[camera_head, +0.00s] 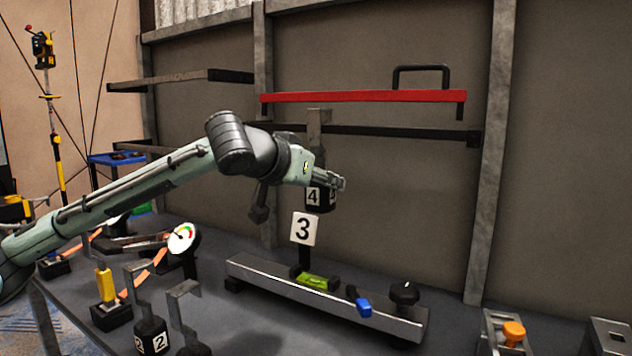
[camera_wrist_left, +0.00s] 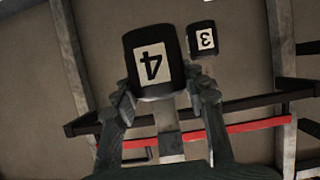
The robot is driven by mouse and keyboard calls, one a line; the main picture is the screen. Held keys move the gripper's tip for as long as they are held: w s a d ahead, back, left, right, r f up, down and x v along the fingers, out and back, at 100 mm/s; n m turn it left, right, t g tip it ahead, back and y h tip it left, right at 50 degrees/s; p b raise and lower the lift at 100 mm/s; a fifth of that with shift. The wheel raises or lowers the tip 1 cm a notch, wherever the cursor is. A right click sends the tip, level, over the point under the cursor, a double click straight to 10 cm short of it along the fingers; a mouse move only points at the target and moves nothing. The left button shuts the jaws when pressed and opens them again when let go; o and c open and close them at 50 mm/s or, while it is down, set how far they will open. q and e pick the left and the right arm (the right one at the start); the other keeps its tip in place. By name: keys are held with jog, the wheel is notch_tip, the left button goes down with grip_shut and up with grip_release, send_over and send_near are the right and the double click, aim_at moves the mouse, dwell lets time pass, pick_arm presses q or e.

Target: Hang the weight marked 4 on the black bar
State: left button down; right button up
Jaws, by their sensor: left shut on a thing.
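The weight marked 4 (camera_head: 313,197) is a black block with a white label and a grey metal hook (camera_head: 318,125) rising from it. My left gripper (camera_head: 328,184) is shut on it; in the wrist view the fingers of my left gripper (camera_wrist_left: 165,97) flank the weight (camera_wrist_left: 150,62). The black bar (camera_head: 400,132) runs across the back wall below a red bar (camera_head: 365,96). The hook's top overlaps the black bar in the head view; I cannot tell whether it is over the bar or in front. My right gripper is not in view.
Hooked weights (camera_head: 152,336) and a dial gauge (camera_head: 183,238) stand left.

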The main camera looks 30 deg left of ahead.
pick_arm(q)
jog(key=shift+w+r, duration=0.25)
jog(key=shift+w, duration=0.4)
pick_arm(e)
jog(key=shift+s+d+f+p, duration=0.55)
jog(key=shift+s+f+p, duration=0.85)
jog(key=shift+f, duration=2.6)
pick_arm(q)
jog(key=w+r+b+x, duration=0.1)
jog(key=r+x, duration=0.1)
jog(key=x, duration=0.9)
jog(key=shift+w+b, duration=0.3)
jog(key=shift+b, duration=0.05)
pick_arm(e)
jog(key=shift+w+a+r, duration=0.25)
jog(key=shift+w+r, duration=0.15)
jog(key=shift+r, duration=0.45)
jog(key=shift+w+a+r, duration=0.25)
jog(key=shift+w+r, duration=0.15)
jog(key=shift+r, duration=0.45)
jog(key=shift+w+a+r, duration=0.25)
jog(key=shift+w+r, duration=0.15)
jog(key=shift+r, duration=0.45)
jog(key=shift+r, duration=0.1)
